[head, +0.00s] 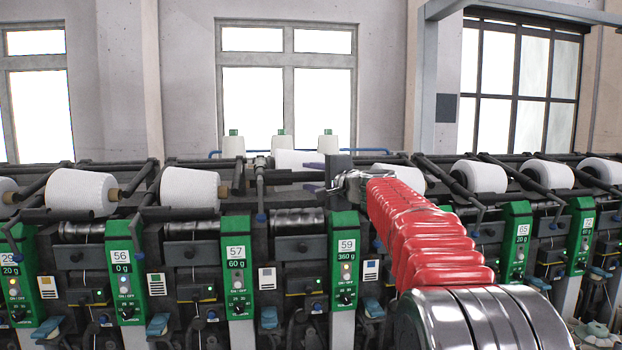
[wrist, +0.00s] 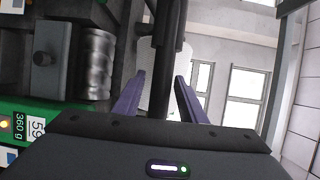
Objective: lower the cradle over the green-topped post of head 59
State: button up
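The green-topped post of head 59 (head: 345,255) stands just right of the middle in the head view, below my gripper (head: 308,176). Its green label also shows at the lower left of the wrist view (wrist: 28,128). My gripper has two purple fingers, set apart in the wrist view (wrist: 160,76). A dark bar, apparently the cradle (wrist: 167,45), runs between or just beyond them, with gaps visible at both sides; contact cannot be told. A white cone (head: 296,158) lies behind the fingers. My red-sleeved arm and the gripper hide part of the cradle in the head view.
Neighbouring posts 57 (head: 237,265) and 56 (head: 124,270) stand to the left, and post 65 (head: 515,240) to the right. White cones (head: 190,188) sit in neighbouring cradles. Upright cones (head: 281,145) stand behind. A metallic drum (wrist: 97,63) is left of the bar.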

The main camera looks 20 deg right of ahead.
grip_shut()
jog(key=shift+f, duration=0.1)
dwell(0.4)
notch_tip(320, 180, down, 8)
jog(key=shift+w, duration=0.45)
jog(key=shift+d, duration=0.1)
jog(key=shift+o, duration=0.3)
grip_release()
